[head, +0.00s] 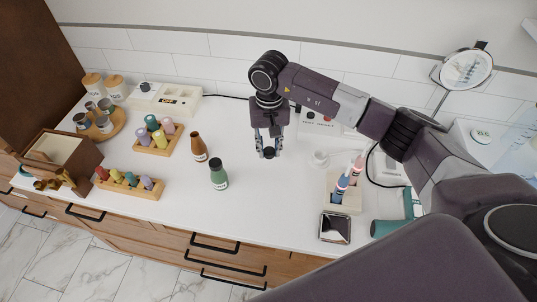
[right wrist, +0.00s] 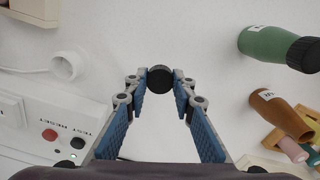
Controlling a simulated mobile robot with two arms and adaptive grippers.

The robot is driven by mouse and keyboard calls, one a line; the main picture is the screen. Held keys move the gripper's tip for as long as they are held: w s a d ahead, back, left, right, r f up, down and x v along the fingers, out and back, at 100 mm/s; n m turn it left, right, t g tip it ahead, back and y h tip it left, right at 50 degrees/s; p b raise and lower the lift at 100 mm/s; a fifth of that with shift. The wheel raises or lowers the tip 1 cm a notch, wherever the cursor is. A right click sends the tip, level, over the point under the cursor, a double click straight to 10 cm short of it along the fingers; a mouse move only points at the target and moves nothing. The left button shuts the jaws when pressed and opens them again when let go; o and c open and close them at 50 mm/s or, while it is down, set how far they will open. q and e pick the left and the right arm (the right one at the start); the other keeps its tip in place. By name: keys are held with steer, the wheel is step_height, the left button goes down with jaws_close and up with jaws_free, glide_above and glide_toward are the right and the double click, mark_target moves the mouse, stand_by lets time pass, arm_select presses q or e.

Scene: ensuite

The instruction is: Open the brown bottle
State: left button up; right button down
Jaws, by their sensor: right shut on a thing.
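The brown bottle (head: 199,149) stands upright on the white counter, left of my right gripper. It shows no cap on its neck. A green bottle (head: 219,175) with a black cap stands upright in front of the brown one. My left gripper is not in view.
Wooden racks of coloured small bottles (head: 129,184) stand left of the brown bottle. A round tray with jars (head: 103,126) and a wooden box (head: 66,151) are further left. A toothbrush holder (head: 343,194) stands at the right.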

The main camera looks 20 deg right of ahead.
mark_target(269, 166)
steer(key=shift+f, duration=0.65)
step_height(269, 166, down, 3)
steer(key=shift+f+p, duration=0.1)
steer(key=shift+p, duration=0.5)
steer(key=shift+f, duration=0.35)
steer(key=shift+w, duration=0.1)
steer(key=shift+f, duration=0.1)
steer(key=shift+f, duration=0.15)
steer(key=c, duration=1.6)
jaws_free()
